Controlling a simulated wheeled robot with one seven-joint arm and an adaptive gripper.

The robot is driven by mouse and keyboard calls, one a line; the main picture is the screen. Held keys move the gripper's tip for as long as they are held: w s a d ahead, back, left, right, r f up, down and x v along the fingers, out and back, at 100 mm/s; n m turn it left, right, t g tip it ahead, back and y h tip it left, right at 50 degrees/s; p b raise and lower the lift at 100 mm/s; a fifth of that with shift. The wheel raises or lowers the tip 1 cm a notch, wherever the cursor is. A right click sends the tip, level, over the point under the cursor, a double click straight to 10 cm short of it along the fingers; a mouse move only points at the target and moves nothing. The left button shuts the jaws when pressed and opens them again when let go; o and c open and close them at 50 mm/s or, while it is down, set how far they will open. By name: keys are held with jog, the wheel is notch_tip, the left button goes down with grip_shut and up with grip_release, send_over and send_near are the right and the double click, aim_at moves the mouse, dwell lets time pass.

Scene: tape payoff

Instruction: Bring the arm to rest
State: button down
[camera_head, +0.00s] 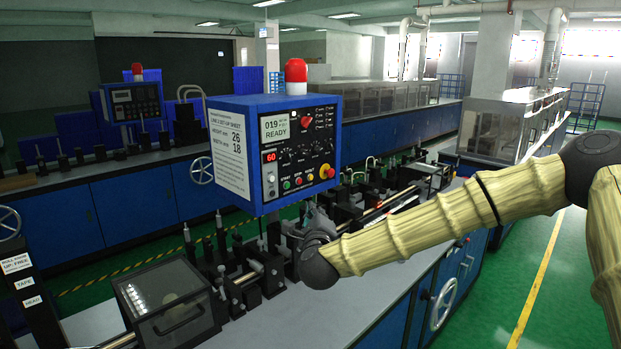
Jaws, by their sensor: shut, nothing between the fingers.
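Just above and behind that joint is a small grey part that looks like my gripper (318,222), in front of the machine's dark fittings. It is shut and holds nothing that I can see. Its fingertips are small and hard to make out against the machine parts behind them.
The blue control box (287,150) with a red lamp (296,76) stands close by, above and left of my gripper. A clear-lidded dark box (168,302) sits on the grey bench (290,325). Green floor (565,290) with a yellow line (536,285) is open at the right.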

jog(key=s+a+f+n+g+y+b, duration=0.15)
jog(key=s+f+n, duration=0.25)
jog(key=f, duration=0.9)
jog(key=s+f+n+g+y+b, duration=0.1)
jog(key=s+f+n+g, duration=0.25)
jog(key=f, duration=0.85)
jog(key=s+d+f+n+g+b, duration=0.1)
jog(key=s+d+f+n+g, duration=0.15)
jog(key=s+f, duration=0.5)
jog(key=s+d+f+n+g+b, duration=0.1)
jog(key=s+f+n, duration=0.35)
jog(key=f, duration=0.65)
jog(key=s+d+f+n+g+b, duration=0.1)
jog(key=s+d+f+n+g, duration=0.2)
jog(key=s+f, duration=0.5)
jog(key=s+d+f+n+g+b, duration=0.2)
jog(key=s+d+f, duration=0.35)
jog(key=s, duration=0.35)
jog(key=s+d+f+n+g+h+b, duration=0.1)
jog(key=s+d+f+n+g, duration=0.1)
jog(key=s+d, duration=0.3)
jog(key=s+d+f+n+g+h+b, duration=0.1)
jog(key=s+d, duration=0.5)
jog(key=s, duration=0.7)
notch_tip(320, 180, down, 3)
jog(key=shift+s+f+n+g+h, duration=0.1)
jog(key=shift+s+n+g+h, duration=0.3)
jog(key=shift+n+g, duration=0.6)
jog(key=shift+w, duration=0.15)
